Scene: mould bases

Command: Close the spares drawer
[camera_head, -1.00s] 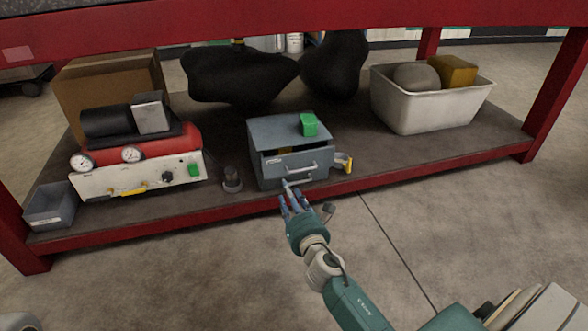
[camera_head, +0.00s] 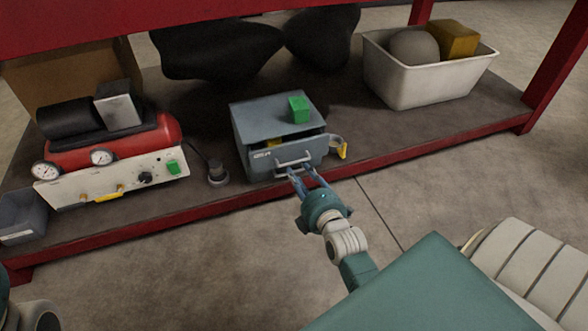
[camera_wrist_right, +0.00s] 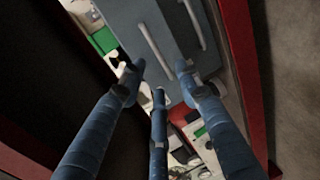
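A small grey-blue drawer cabinet (camera_head: 252,115) stands on the low shelf, a green block (camera_head: 299,109) on top. Its upper drawer (camera_head: 263,162) is partly pulled out; a dark gap shows behind its front, and its label is too small to read. The drawer has a bar handle (camera_head: 294,160); a second handle shows below it. My right gripper (camera_head: 302,175) is open and empty at the cabinet front, by the handles; contact is unclear. In the right wrist view, its blue fingers (camera_wrist_right: 159,80) are spread before the handles (camera_wrist_right: 156,47). My left gripper is not in view.
A red compressor (camera_head: 120,145) and a grey bin (camera_head: 20,215) stand left. A roll of yellow tape (camera_head: 341,149) lies right of the cabinet. A white tub (camera_head: 425,85) stands back right. The red shelf edge (camera_head: 390,163) runs in front, with a red beam above.

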